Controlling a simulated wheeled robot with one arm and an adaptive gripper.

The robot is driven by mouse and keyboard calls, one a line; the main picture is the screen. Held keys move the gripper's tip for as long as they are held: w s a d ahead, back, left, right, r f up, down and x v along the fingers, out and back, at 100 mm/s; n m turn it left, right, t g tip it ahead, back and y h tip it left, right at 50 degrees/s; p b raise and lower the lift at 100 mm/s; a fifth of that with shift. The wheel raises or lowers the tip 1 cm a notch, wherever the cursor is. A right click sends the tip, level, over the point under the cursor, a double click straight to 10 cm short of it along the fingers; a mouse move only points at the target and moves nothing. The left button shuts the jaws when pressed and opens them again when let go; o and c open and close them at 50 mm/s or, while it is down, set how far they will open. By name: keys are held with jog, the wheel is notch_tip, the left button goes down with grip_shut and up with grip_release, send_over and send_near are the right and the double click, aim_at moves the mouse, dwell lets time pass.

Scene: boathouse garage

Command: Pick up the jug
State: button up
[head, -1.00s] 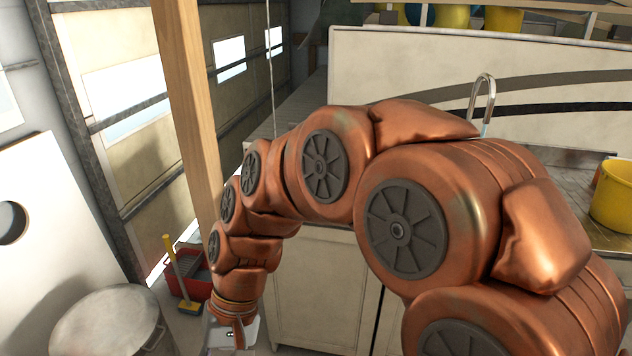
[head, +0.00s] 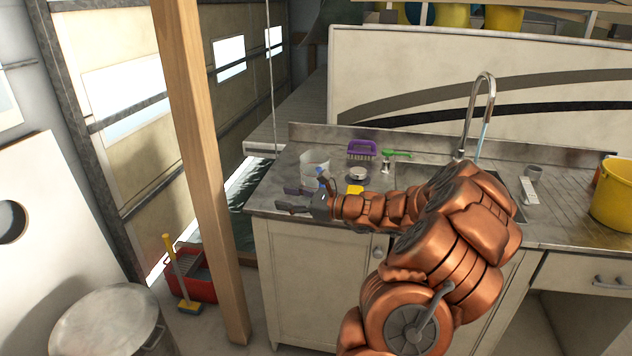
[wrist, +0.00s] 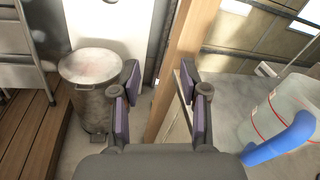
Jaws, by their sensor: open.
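The jug (head: 312,160) is a pale, see-through vessel at the left end of the metal counter, partly hidden behind my gripper in the head view. In the wrist view the jug (wrist: 262,112) is cut off by the right edge, with red lines on its wall and a thick blue handle pointing toward the camera. My gripper (head: 284,199) is open and empty at the counter's front left edge, its fingers pointing left. In the wrist view my gripper (wrist: 159,85) has its fingers apart, with the jug outside and to the right of the right finger.
On the counter (head: 560,215) are a purple brush (head: 362,149), a green-handled brush (head: 397,154), a small round metal item (head: 357,174) and a yellow item (head: 355,189). A tall tap (head: 487,95) and yellow bucket (head: 615,195) stand right. A wooden post (head: 200,150) rises left of the counter.

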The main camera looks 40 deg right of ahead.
jog(key=s+d+f+m+h, duration=0.1)
jog(key=d+m+h, duration=0.1)
jog(key=d, duration=0.3)
jog(key=s+d+f+m+t+h, duration=0.1)
jog(key=s+d+f+m+h, duration=0.1)
jog(key=d, duration=0.3)
jog(key=s+d+f+m+t+h, duration=0.1)
jog(key=d+m+h, duration=0.1)
jog(key=d, duration=0.3)
jog(key=shift+s+d+f+m, duration=0.15)
jog(key=shift+s+f+m, duration=0.1)
jog(key=shift+f+m, duration=0.15)
jog(key=shift+w+r+p, duration=0.2)
jog(key=shift+w+p, duration=1.15)
jog(key=shift+w, duration=2.45)
grip_shut()
